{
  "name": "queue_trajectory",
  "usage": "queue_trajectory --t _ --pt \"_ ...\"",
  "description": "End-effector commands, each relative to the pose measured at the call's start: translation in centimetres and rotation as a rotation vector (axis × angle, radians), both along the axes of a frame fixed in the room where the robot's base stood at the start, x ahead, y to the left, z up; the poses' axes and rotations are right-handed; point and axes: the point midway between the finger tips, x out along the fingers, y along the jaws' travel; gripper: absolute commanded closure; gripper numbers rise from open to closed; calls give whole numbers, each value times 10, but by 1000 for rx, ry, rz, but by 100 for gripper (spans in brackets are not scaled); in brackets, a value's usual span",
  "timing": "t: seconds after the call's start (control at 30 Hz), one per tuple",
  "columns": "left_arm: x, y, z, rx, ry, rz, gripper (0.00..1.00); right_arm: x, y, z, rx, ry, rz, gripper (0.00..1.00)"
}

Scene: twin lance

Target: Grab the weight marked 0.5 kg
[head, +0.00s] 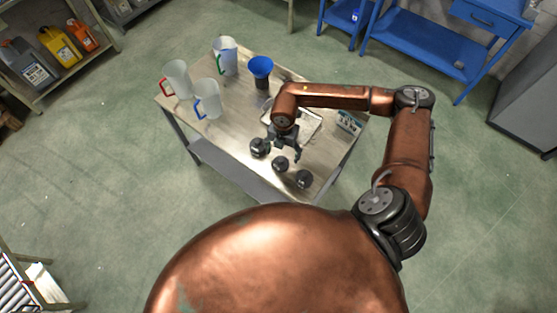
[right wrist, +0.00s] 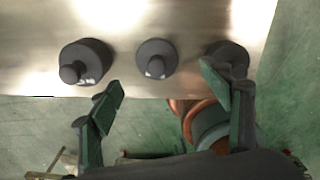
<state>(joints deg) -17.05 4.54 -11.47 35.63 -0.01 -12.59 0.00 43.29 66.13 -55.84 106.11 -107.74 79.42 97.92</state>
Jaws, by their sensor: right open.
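Three dark grey knobbed weights stand in a row near the table's front edge: a left one (head: 259,147), a middle one (head: 280,164) and a right one (head: 303,179). They also show in the right wrist view as the left weight (right wrist: 88,60), the middle weight (right wrist: 156,57) and the right weight (right wrist: 228,54). The left one looks widest. I cannot read any mark on them. My right gripper (head: 284,150) is open above the row. In the right wrist view its fingers (right wrist: 160,90) are apart with nothing between them, and one fingertip overlaps the right weight.
The metal table (head: 228,137) also bears clear jugs with a red handle (head: 177,79), a blue handle (head: 208,100) and a green handle (head: 226,57). A blue funnel (head: 260,66), a pale tray (head: 304,124) and a small display box (head: 349,121) stand farther back.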

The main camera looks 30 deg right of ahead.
Motion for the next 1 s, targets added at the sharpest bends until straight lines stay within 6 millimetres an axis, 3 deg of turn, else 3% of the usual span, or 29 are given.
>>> queue_trajectory --t 0.37,0.67,0.9,1.0 --pt "-6 1 0 1 8 2 60 4 2 -32 -15 3 5 28" --pt "-7 1 0 1 9 2 60 4 4 -73 -13 2 3 28" --pt "-6 1 0 1 7 2 60 4 4 -77 -13 1 4 28" --pt "-5 1 1 1 6 1 60 4 4 -76 -13 1 3 34"
